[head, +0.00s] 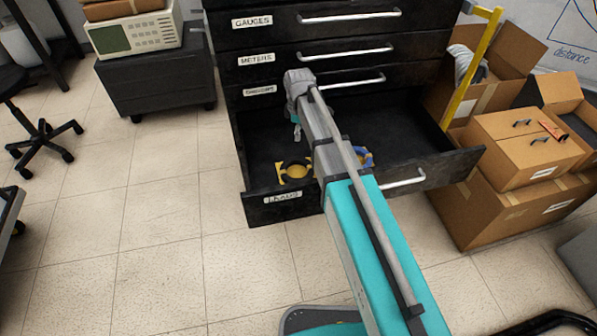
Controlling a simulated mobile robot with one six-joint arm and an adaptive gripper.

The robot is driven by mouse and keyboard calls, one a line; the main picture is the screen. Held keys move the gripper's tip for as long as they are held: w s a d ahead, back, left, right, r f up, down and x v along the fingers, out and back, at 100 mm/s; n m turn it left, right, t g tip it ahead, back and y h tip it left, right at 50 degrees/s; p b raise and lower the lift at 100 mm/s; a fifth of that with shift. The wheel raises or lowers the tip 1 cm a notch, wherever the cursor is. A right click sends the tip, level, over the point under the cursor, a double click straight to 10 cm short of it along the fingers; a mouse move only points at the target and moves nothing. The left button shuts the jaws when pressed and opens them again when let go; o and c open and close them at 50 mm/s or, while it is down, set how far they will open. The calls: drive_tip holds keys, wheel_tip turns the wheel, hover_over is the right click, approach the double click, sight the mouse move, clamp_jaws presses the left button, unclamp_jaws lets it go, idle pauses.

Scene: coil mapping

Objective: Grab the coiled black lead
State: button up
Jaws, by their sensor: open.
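The bottom drawer (262,205) of the black cabinet is pulled open.
Shut drawers labelled GAUGES (252,22) and METERS (256,59) rise above. Cardboard boxes (525,150) and a yellow upright bar (470,70) stand close on the right. A grey cart (155,80) carries an instrument (135,33).

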drive_tip(key=b, duration=0.8)
hover_over(299, 158)
drive_tip(key=shift+f, duration=4.3)
drive_tip(key=shift+f+b, duration=0.1)
drive_tip(key=shift+b, duration=0.25)
wheel_tip(299, 158, down, 5)
drive_tip(key=b, duration=0.5)
clamp_jaws()
